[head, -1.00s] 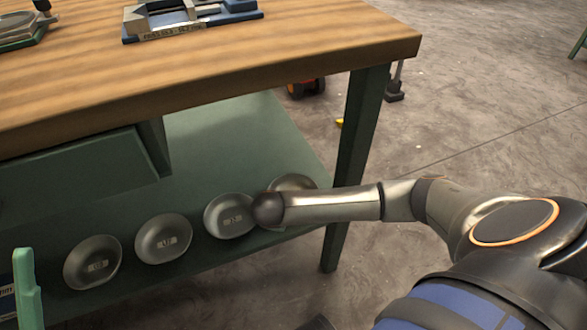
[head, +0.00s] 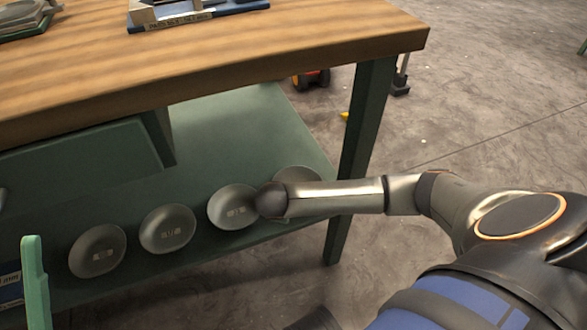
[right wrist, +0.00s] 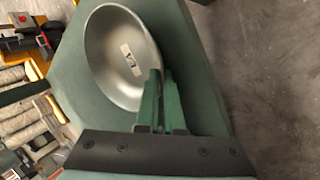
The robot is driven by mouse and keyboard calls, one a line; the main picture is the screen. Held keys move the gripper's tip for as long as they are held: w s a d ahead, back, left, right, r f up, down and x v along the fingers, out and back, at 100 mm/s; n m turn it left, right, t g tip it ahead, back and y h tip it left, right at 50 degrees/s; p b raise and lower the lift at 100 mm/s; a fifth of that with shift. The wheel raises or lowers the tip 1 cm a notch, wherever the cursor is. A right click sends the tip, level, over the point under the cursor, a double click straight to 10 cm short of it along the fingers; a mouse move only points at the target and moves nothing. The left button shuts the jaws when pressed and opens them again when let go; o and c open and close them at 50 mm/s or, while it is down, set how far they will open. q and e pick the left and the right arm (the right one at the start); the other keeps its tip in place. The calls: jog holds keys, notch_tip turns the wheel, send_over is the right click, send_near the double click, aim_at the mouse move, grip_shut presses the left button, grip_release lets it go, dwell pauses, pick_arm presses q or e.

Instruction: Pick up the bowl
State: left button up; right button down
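Several grey metal bowls, each with a small light label inside, stand in a row on the green lower shelf. In the head view they are at the left (head: 97,250), left of middle (head: 167,228), middle (head: 230,202) and right (head: 297,174); my right arm partly covers the right one. The right wrist view shows one bowl (right wrist: 118,55) close up. The green fingers of my right gripper (right wrist: 161,75) are at its right rim, one over the inside and one outside. They are close together; whether they grip the rim is unclear.
The wooden tabletop (head: 200,60) overhangs the shelf (head: 250,120), with a green table leg (head: 362,150) at its right. A tray-like item (head: 190,18) lies on the tabletop. Concrete floor is open to the right.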

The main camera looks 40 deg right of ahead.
jog(key=shift+r+p, duration=0.3)
jog(key=shift+r, duration=0.25)
notch_tip(320, 180, up, 3)
jog(key=shift+f+p, duration=0.15)
jog(key=shift+p, duration=0.6)
pick_arm(q)
notch_tip(320, 180, up, 10)
jog(key=a+p, duration=0.1)
jog(key=p, duration=0.6)
jog(key=shift+s+r+m+t+p, duration=0.15)
jog(key=shift+s+m+t+p, duration=0.05)
jog(key=shift+m+t+p, duration=0.1)
pick_arm(e)
jog(key=s+a+r, duration=0.8)
jog(key=a+r, duration=0.1)
jog(key=a, duration=0.2)
jog(key=shift+a, duration=0.25)
